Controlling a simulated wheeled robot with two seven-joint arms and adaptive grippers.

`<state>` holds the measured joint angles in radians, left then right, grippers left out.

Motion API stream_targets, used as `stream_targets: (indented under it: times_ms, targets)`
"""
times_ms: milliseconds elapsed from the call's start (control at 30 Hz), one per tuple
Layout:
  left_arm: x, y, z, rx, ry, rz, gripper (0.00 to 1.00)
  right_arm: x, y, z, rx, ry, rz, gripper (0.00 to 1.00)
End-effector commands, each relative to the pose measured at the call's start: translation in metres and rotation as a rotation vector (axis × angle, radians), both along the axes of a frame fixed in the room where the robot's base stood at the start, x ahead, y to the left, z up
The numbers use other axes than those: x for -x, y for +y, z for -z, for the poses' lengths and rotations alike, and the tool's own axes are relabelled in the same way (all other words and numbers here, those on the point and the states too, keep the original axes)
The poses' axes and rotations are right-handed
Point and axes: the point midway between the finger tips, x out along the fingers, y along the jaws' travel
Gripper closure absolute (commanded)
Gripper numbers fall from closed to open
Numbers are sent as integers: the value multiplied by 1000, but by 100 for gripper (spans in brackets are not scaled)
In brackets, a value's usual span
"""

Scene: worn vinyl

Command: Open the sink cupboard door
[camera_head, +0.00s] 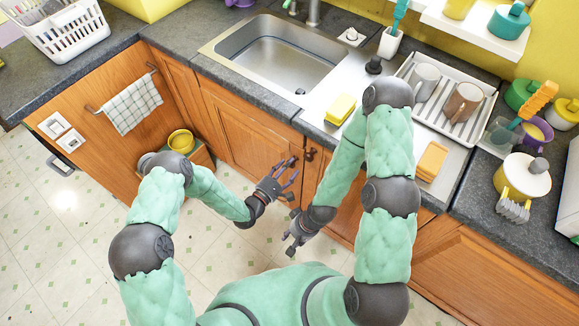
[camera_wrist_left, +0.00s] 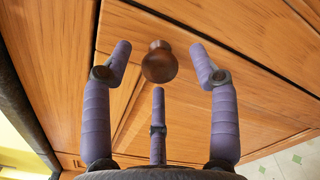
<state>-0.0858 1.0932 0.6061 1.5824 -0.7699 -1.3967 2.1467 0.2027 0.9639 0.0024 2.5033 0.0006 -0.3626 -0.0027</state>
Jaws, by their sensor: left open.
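The sink cupboard door (camera_head: 243,137) is brown wood, below the sink, and looks shut in the head view. Its round dark knob (camera_wrist_left: 160,62) shows clearly in the left wrist view; in the head view my fingers seem to cover it. My left gripper (camera_head: 288,172) is open at the door's right side. In the left wrist view, its purple fingers (camera_wrist_left: 160,80) spread around the knob, one on each side and one below, with gaps visible. My right gripper (camera_head: 286,238) hangs lower, apart from the cupboard front, its fingers spread and empty.
Another dark knob (camera_head: 310,154) is just right of my left gripper. A yellow pot (camera_head: 181,141) stands on a low wooden stand at the left. A checked towel (camera_head: 132,104) hangs on a rail. Tiled floor (camera_head: 65,225) is clear at the left.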

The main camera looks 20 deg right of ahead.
Motion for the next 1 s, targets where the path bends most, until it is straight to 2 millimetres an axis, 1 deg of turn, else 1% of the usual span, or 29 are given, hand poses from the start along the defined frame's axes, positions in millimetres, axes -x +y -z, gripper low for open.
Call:
stream_targets:
  times_ms: [133,433,467,500,567,600,667,867,1000]
  targets:
    - [-5,-8,0,0,0,1,40,0,0,3,0,0,0,60]
    - [-7,-9,0,0,0,0,40,0,0,3,0,0,0,60]
    - [-7,-9,0,0,0,0,43,0,0,3,0,0,0,60]
    - [-7,-9,0,0,0,0,54,0,0,3,0,0,0,60]
    - [-7,-9,0,0,0,0,71,0,0,3,0,0,0,60]
    - [-7,-9,0,0,0,0,82,0,0,3,0,0,0,60]
    - [-7,-9,0,0,0,0,99,0,0,3,0,0,0,60]
    - [-6,-9,0,0,0,2,100,0,0,3,0,0,0,60]
    - [-2,-3,0,0,0,11,100,0,0,3,0,0,0,60]
